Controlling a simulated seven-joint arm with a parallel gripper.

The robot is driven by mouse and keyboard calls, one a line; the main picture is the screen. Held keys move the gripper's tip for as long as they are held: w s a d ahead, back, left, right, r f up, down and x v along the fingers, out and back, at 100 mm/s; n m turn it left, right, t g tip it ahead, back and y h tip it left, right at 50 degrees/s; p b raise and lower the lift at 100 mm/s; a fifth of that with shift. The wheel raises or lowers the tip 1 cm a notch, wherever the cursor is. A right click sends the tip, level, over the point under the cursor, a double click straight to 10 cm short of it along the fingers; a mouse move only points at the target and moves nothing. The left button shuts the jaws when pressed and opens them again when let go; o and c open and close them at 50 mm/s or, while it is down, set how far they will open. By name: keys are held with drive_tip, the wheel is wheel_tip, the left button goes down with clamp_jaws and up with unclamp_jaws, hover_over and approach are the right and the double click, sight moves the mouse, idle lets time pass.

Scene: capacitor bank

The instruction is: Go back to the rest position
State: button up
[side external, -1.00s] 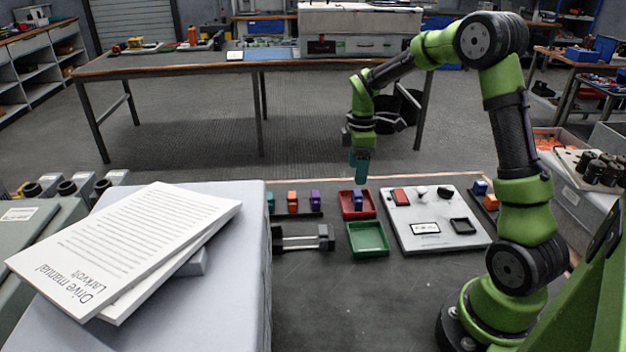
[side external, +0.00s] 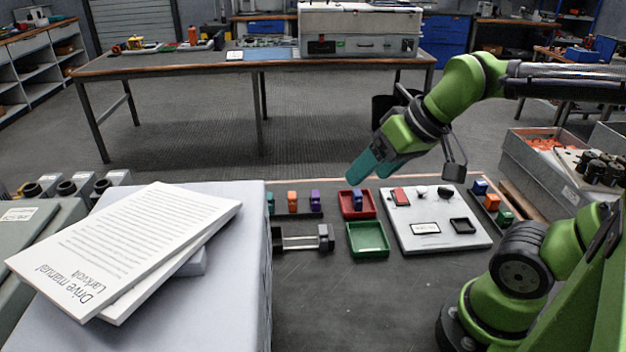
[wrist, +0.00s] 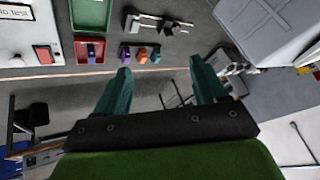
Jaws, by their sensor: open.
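My gripper (side external: 369,175) is in the air above the back edge of the work table, tilted down and to the left in the side view. Its teal fingers are apart with nothing between them, as the wrist view (wrist: 160,85) shows. A blue capacitor (side external: 357,199) stands in the red tray (side external: 346,211), below the gripper and apart from it. The green tray (side external: 368,254) in front of it is empty.
The test panel (side external: 425,239) lies right of the trays. Left are a rack with orange (side external: 292,201) and purple (side external: 314,200) blocks, and a metal clamp (side external: 298,240). A stack of manuals (side external: 130,245) is at front left. The table front is clear.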

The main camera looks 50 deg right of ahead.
drive_tip(key=shift+s+a+f+m+t, duration=0.15)
drive_tip(key=shift+s+a+m, duration=0.15)
drive_tip(key=shift+s, duration=0.15)
drive_tip(key=shift+s+a+m+t, duration=0.15)
drive_tip(key=shift+s+a+m, duration=0.15)
drive_tip(key=shift+s, duration=0.15)
